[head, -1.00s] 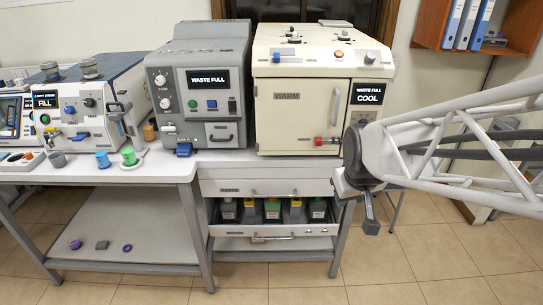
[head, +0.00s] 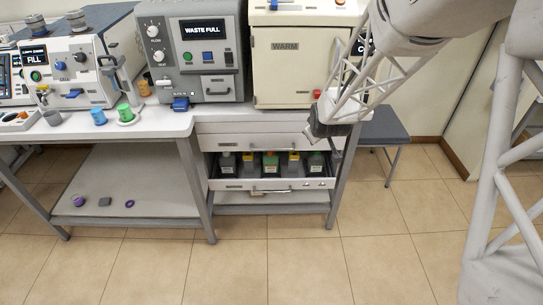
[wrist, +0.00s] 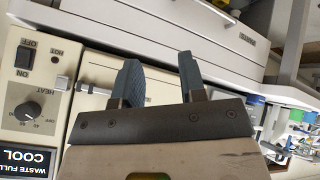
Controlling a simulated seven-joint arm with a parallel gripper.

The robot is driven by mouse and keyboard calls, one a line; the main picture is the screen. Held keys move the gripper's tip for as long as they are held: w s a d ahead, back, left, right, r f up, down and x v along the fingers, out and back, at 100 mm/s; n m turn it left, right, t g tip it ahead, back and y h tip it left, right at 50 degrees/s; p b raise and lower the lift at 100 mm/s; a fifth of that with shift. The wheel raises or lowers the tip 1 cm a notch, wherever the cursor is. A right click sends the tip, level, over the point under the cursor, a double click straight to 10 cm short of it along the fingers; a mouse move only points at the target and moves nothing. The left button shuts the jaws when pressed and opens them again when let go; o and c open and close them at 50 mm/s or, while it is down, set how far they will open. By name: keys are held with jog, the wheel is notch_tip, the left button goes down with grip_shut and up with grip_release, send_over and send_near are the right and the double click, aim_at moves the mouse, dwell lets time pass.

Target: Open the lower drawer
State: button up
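The lower drawer (head: 235,184) is under the table on the right side. It has a low white front with a long bar handle (head: 270,191), and several bottles (head: 271,163) with coloured tops stand behind that front. How far it is pulled out I cannot tell. The upper drawer (head: 240,141) is above it and looks shut. My gripper (wrist: 158,78) is open, with nothing between its two dark fingers. In the head view my gripper (head: 316,132) is at the right end of the upper drawer, above the lower handle and not touching it.
A cream machine (head: 285,60) and a grey machine (head: 203,60) stand on the table above the drawers. A table leg (head: 336,185) is at the drawers' right. A dark stool (head: 383,125) is further right. The floor (head: 280,260) in front is clear.

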jog(key=w+a+f+n+t, duration=0.1)
jog(key=w+f+n+t, duration=0.1)
jog(key=w+f, duration=0.8)
jog(key=n+t+y, duration=0.4)
jog(key=n+t, duration=0.2)
jog(key=n, duration=0.4)
send_over(273, 192)
jog(key=s+d, duration=0.1)
jog(key=d, duration=0.4)
notch_tip(273, 192, down, 30)
jog(key=f, duration=0.1)
jog(key=s+a+f+n+t+y, duration=0.2)
jog(key=s+f+n+y, duration=0.1)
jog(key=f, duration=0.6)
jog(key=s+n, duration=0.1)
jog(key=s, duration=0.1)
jog(key=shift+s+f+y, duration=0.3)
jog(key=shift+s+f, duration=0.1)
jog(key=shift+w+a, duration=0.1)
jog(key=shift+x, duration=3.8)
jog(key=shift+r, duration=0.15)
grip_shut()
